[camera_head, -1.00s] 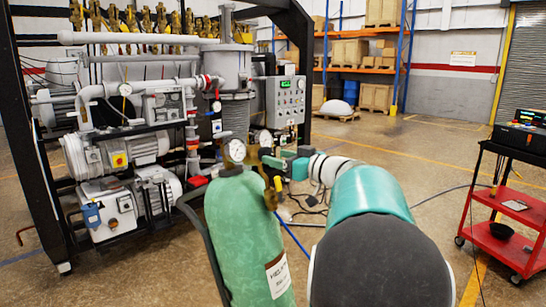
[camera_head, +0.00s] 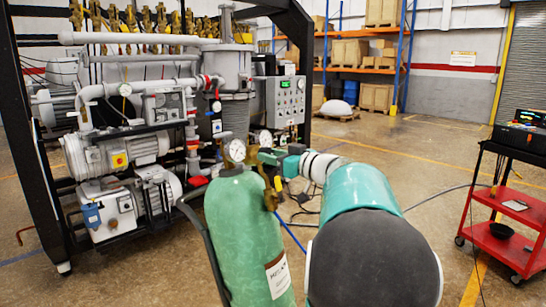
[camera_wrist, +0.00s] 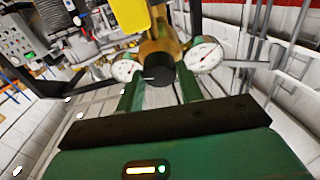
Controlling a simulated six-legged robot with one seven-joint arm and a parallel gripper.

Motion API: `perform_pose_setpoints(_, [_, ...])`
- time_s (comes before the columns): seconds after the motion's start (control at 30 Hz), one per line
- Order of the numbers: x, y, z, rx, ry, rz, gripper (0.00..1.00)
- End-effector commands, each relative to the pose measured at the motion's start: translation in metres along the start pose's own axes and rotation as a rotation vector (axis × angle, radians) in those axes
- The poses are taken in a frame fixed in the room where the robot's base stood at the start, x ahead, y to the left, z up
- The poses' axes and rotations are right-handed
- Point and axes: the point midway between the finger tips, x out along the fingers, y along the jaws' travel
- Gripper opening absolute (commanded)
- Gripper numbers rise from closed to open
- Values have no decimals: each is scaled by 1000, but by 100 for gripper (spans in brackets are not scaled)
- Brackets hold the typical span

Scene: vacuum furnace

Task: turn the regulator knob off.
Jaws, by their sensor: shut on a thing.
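The regulator's black round knob (camera_wrist: 158,70) is between the two green fingers of my gripper (camera_wrist: 158,84) in the wrist view. My gripper is shut on it. The brass regulator body (camera_wrist: 165,45) is just behind the knob, with a white dial gauge on each side: the left gauge (camera_wrist: 124,69) and the right gauge (camera_wrist: 204,55). In the head view the regulator sits on top of a green gas cylinder (camera_head: 240,225). My gripper (camera_head: 266,157) reaches it from the right. The knob itself is hidden in the head view.
The vacuum furnace rig (camera_head: 125,150) with pumps and pipes stands behind the cylinder in a black frame. A grey control panel (camera_head: 285,97) is on its right. A red cart (camera_head: 505,240) stands at far right. A blue hose and cables lie on the floor.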

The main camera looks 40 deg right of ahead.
Motion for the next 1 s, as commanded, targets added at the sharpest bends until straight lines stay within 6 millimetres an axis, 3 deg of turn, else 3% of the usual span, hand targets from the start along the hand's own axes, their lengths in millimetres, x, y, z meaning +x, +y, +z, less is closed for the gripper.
perform_pose_setpoints(0.37, [0, 2, 0, -164, 10, -41, 14])
perform_pose_setpoints(1.0, [0, 5, 0, -738, 46, -187, 14])
